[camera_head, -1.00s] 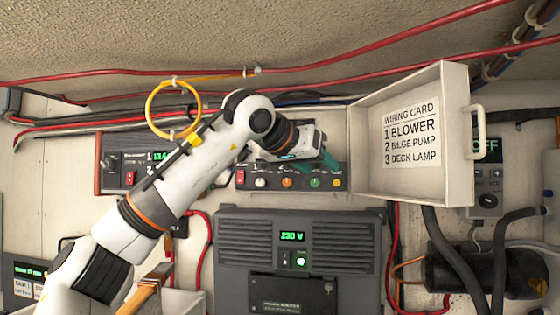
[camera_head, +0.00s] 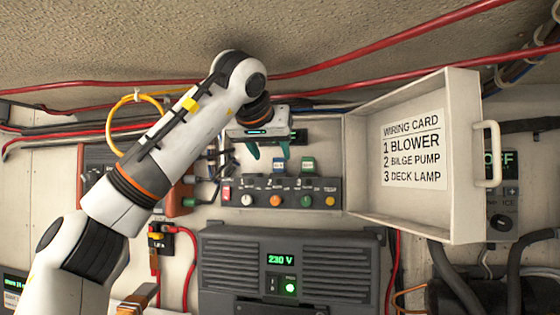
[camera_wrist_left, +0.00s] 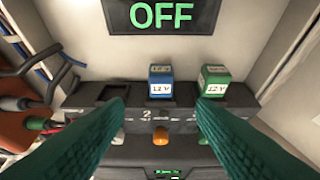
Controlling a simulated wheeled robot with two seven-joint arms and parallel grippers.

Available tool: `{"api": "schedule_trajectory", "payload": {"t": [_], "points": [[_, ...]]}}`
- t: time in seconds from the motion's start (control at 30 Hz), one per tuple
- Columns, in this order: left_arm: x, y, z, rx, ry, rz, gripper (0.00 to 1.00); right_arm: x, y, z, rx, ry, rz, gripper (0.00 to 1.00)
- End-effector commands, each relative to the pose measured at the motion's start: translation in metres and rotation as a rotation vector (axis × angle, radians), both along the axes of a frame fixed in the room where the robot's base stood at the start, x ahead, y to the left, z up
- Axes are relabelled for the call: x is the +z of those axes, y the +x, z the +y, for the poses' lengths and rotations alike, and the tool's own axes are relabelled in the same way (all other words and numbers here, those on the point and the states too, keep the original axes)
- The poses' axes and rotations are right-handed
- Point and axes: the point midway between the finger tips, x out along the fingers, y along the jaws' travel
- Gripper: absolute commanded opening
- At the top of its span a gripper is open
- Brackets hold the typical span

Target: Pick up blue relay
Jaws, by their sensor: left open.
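The blue relay (camera_head: 280,164) is a small block with a pale "12 V" label. It sits upright in the middle position, marked 2, of the dark relay block (camera_head: 238,196). In the left wrist view the blue relay (camera_wrist_left: 160,82) shows between my finger lines, beyond the tips. My left gripper (camera_head: 268,150) is open and empty, with green fingers, above the relay block and slightly left of the blue relay in the head view. It also shows in the left wrist view (camera_wrist_left: 161,107). My right gripper is not in view.
A green relay (camera_wrist_left: 214,82) sits just right of the blue one, near my right-hand finger line. The left socket (camera_wrist_left: 98,93) looks empty. A display reading OFF (camera_wrist_left: 160,15) is behind. An open white lid (camera_head: 461,150) with a wiring card stands to the right.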

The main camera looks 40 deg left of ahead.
Motion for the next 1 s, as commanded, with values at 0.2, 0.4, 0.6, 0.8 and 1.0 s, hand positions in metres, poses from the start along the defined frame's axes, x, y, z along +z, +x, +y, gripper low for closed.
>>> {"api": "schedule_trajectory", "payload": {"t": [0.2,0.4,0.6,0.8,1.0], "points": [[0.001,0.013,0.007,0.000,0.000,0.001,0.51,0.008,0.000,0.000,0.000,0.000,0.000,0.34],[-0.008,0.039,0.021,0.001,0.001,0.004,0.51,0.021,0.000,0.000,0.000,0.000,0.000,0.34],[-0.021,0.058,0.032,0.000,0.000,0.001,0.51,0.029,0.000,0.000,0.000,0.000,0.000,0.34],[-0.025,0.061,0.033,0.000,0.001,0.000,0.51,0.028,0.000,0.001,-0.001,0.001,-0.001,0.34],[-0.025,0.061,0.033,0.000,0.001,0.000,0.33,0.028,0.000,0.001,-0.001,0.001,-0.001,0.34]]}}
